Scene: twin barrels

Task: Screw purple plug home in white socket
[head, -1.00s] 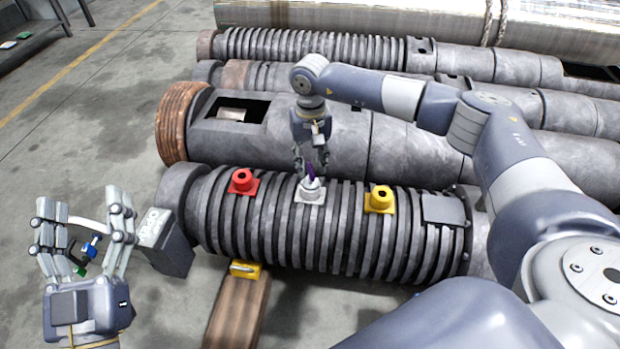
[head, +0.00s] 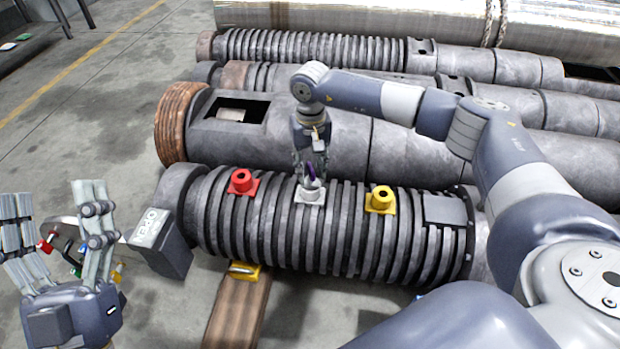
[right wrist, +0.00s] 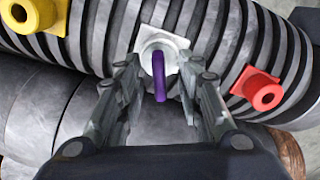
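The white socket (head: 311,195) sits on top of the ribbed barrel, between a red and a yellow socket. The purple plug (right wrist: 159,74) stands at the white socket's mouth (right wrist: 164,49), its long handle pointing toward the right wrist camera. How deep it sits cannot be told. My right gripper (right wrist: 158,62) is above the socket with its fingers on either side of the plug, and gaps show between them and the handle. In the head view the right gripper (head: 311,175) partly covers the plug. My left gripper (head: 55,225) is open at the lower left, away from the barrel.
The red socket (head: 242,182) and yellow socket (head: 380,199) flank the white one closely. A grey box (head: 162,242) stands by the barrel's left end. Small coloured pieces (head: 75,271) show behind my left fingers. A wooden beam (head: 236,311) lies in front. Another barrel (head: 410,153) lies behind.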

